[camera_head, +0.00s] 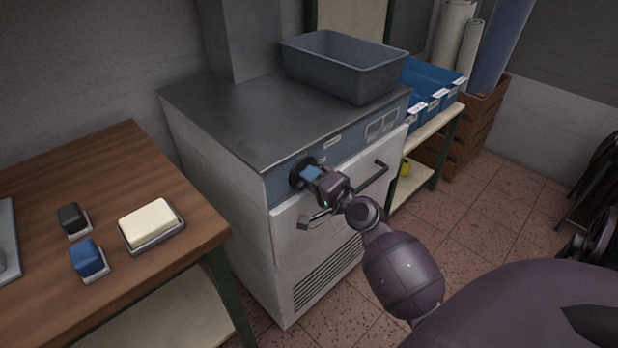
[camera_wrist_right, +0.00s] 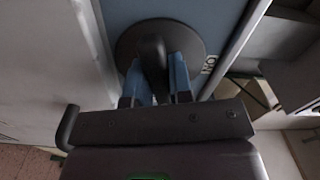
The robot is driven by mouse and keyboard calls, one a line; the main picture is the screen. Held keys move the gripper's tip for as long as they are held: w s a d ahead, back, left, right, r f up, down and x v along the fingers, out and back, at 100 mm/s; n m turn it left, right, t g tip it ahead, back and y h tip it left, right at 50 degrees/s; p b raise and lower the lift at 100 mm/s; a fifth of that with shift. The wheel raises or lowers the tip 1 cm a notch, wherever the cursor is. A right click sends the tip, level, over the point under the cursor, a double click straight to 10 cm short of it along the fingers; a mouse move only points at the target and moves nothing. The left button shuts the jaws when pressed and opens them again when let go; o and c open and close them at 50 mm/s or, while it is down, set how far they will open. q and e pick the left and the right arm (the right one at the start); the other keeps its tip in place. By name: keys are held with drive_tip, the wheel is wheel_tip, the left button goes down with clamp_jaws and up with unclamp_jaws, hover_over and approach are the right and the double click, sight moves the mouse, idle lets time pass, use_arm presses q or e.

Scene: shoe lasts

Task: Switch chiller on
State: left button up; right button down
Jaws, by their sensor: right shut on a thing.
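The chiller (camera_head: 205,150) is a pale metal cabinet with a dark grey top and a blue-grey control strip along its upper front. A round dark rotary switch (camera_head: 296,172) sits at the left end of that strip. My right gripper (camera_head: 310,173) is at the switch, its blue fingers shut on the raised handle. In the right wrist view the fingers (camera_wrist_right: 157,82) flank the dark handle (camera_wrist_right: 153,60) on the round base plate (camera_wrist_right: 192,42). An "NO" marking, partly cut off, shows beside the plate. My left gripper is not in view.
A grey bin (camera_head: 345,65) stands on the chiller top. A door handle bar (camera_head: 372,178) sticks out below the strip. A wooden table (camera_head: 110,170) with small blocks stands left. Blue crates (camera_head: 430,85) sit on a shelf to the right. Tiled floor (camera_head: 500,230) is open in front.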

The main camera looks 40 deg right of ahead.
drive_tip(key=n, duration=0.3)
drive_tip(key=shift+n, duration=0.4)
drive_tip(key=n, duration=0.1)
drive_tip(key=n+p, duration=0.1)
drive_tip(key=n, duration=0.2)
drive_tip(key=shift+r+n+p, duration=0.25)
drive_tip(key=shift+n+p, duration=0.05)
drive_tip(key=shift+p, duration=0.05)
drive_tip(key=n+p, duration=0.1)
drive_tip(key=n, duration=0.1)
drive_tip(key=shift+n, duration=0.3)
drive_tip(key=shift+n+p, duration=0.35)
drive_tip(key=shift+n, duration=0.05)
drive_tip(key=shift+n+p, duration=0.45)
drive_tip(key=shift+n, duration=0.45)
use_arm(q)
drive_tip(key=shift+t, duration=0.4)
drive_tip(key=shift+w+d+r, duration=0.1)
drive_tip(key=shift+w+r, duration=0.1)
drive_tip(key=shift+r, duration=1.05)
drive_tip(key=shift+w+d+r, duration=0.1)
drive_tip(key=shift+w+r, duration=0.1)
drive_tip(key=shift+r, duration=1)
use_arm(e)
drive_tip(key=shift+f+n, duration=0.15)
drive_tip(key=shift+n, duration=0.55)
use_arm(q)
drive_tip(key=shift+p, duration=0.3)
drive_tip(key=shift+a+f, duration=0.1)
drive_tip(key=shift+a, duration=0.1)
